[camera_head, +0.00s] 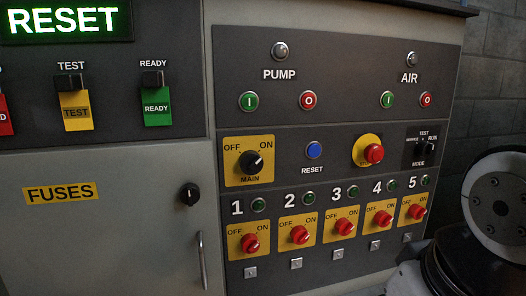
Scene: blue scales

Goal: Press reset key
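The reset key is a round blue button (314,150) on the dark control panel (290,190). The word RESET is printed just below it. It sits between the black MAIN rotary switch (251,162) on a yellow plate and a red emergency button (373,153) on a yellow round base. Nothing covers the blue button. A lit green RESET display (66,21) shows at the top left. My gripper is not in view; only white and black rounded parts, seemingly of my arm, show at the lower right, apart from the button.
Red numbered rotary switches (300,235) line the panel below the button. PUMP and AIR push buttons (308,100) are above it. A cabinet door with a handle (202,260) and black knob (190,194) is at left. A grey block wall (495,80) is at right.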

